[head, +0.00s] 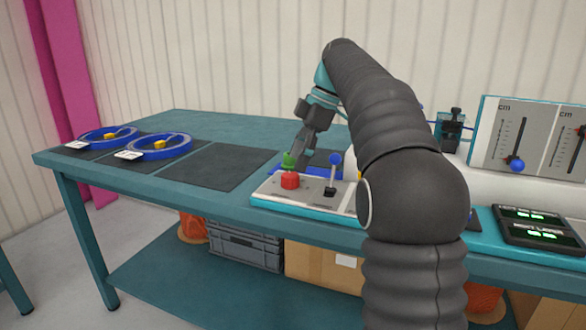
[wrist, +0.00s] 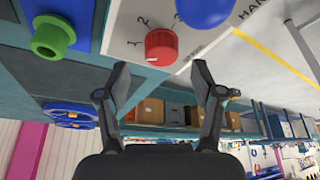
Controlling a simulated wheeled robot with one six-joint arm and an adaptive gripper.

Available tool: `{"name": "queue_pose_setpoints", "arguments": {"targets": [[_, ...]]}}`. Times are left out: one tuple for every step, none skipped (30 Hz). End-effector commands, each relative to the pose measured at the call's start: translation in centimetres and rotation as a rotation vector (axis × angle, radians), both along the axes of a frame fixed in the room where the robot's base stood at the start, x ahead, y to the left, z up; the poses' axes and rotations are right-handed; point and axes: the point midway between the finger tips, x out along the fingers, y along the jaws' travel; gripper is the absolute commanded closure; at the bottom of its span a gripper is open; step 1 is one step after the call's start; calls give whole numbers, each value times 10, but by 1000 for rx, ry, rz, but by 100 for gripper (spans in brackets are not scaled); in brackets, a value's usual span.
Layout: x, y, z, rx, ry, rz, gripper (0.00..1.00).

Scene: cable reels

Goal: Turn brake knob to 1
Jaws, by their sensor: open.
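The red brake knob (head: 290,181) sits on the left end of the light control panel (head: 312,196). The wrist view shows the red knob (wrist: 160,47) from close by, with the printed marks 1 and 2 to its left and upper left. A small white mark shows at the knob's lower left edge; I cannot tell for sure which number it points to. My gripper (head: 303,160) is over the panel, close to the knob. In the wrist view my gripper (wrist: 161,82) is open and empty, its fingertips apart, with the knob beyond them.
A lever with a blue ball (head: 335,159) stands right of the knob. A green knob (head: 289,160) on a blue part is behind it. Two blue reels (head: 158,147) lie at the table's left. A dark mat (head: 215,166) is bare. Slider gauges (head: 516,140) stand at right.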

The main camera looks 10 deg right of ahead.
Motion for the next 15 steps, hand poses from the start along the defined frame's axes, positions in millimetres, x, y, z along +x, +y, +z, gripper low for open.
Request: {"name": "queue_pose_setpoints", "arguments": {"targets": [[1, -3, 6, 0, -2, -1, 33], [0, -5, 9, -1, -2, -1, 33], [1, -6, 13, 0, -2, -1, 33], [0, -7, 16, 0, -2, -1, 33], [0, -8, 18, 0, -2, -1, 33], [0, -10, 22, -1, -3, -1, 33], [0, -10, 23, 0, -1, -1, 33], [0, -11, 25, 0, -1, -1, 33], [0, -12, 26, -1, 0, -1, 33], [0, -12, 27, -1, 0, -1, 33], [0, -12, 28, -1, 0, -1, 33], [0, -13, 29, 0, -1, -1, 33], [-1, -13, 29, 0, 0, -1, 33], [-1, -13, 29, 0, 0, -1, 33], [-1, -13, 29, 0, 0, -1, 33]]}}
